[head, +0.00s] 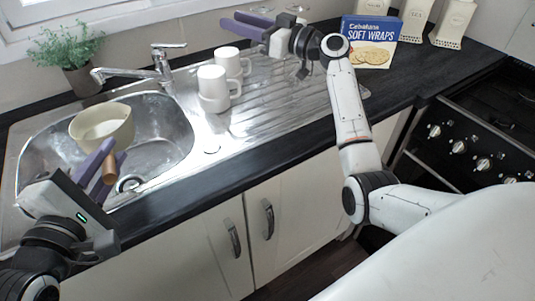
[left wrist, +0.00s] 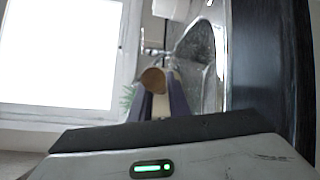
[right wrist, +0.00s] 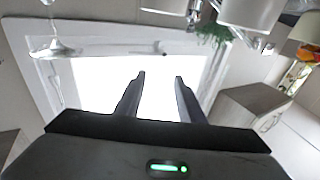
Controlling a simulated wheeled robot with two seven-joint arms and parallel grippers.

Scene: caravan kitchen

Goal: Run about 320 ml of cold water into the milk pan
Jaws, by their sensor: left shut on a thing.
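The cream milk pan (head: 101,124) is held over the left part of the steel sink (head: 165,135), roughly upright. Its wooden handle (head: 109,169) points toward me; the handle end also shows in the left wrist view (left wrist: 153,79). My left gripper (head: 105,160) is shut on this handle. The tap (head: 160,66) stands behind the sink, its spout (head: 100,75) reaching left above the pan. I see no water stream, and cannot tell whether water is in the pan. My right gripper (head: 230,20) is open and empty, raised beyond the mugs near the window wall.
Two white mugs (head: 213,84) (head: 230,62) stand on the drainer (head: 285,90), right of the tap. A potted plant (head: 75,55) stands behind the sink. A Soft Wraps box (head: 370,42) and cream canisters (head: 453,22) stand at back right. The cooker (head: 480,125) is at the right.

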